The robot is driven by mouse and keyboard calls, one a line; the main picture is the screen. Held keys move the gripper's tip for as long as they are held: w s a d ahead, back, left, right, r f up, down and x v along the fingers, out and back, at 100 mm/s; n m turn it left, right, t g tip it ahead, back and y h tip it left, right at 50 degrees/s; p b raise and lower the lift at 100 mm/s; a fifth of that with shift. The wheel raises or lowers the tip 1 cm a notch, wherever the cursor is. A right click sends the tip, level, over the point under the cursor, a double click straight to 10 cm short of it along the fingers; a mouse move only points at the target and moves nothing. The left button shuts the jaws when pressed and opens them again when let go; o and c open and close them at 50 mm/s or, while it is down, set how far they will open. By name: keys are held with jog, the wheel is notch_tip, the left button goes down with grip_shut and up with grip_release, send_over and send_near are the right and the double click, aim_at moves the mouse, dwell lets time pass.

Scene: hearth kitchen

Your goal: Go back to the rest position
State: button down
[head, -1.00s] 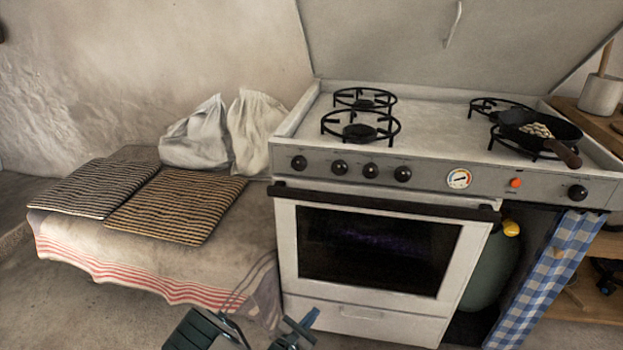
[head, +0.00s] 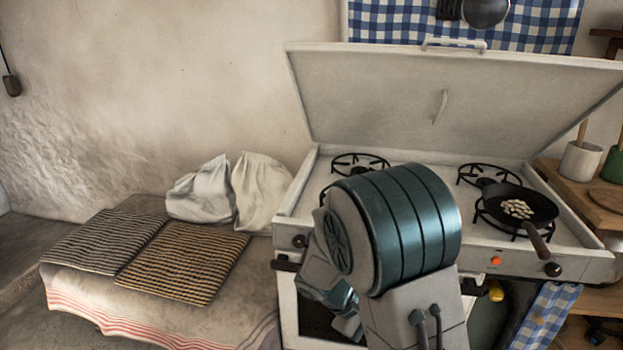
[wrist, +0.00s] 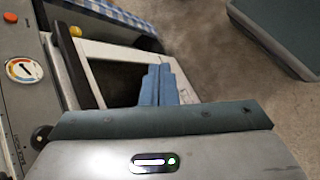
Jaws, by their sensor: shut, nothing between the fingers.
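My gripper (wrist: 158,85) shows in the wrist view with its blue fingers together and nothing between them. It is in front of the stove's oven door (wrist: 108,65), and I cannot tell the exact gap. In the head view my raised arm stands in front of the stove (head: 310,190) and covers part of its front and left burners. The fingers cannot be made out there.
A black pan (head: 540,205) with pale pieces in it sits on the right burner, its handle pointing forward. The stove lid (head: 390,95) stands open. Striped mats (head: 185,262) and white sacks (head: 262,190) lie on the left bench. A wooden counter (head: 580,195) is at right.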

jog(key=s+r+m+t+y+p, duration=0.1)
jog(key=s+r+m+y+p, duration=0.3)
jog(key=r, duration=0.9)
jog(key=s+r+m+t+y+p, duration=0.2)
jog(key=s+r+m+y+p, duration=0.2)
jog(key=s+r+p, duration=0.4)
notch_tip(320, 180, up, 6)
jog(key=shift+s+r+m+y+p, duration=0.2)
jog(key=shift+s+m+y+p, duration=0.15)
jog(key=shift+s, duration=0.65)
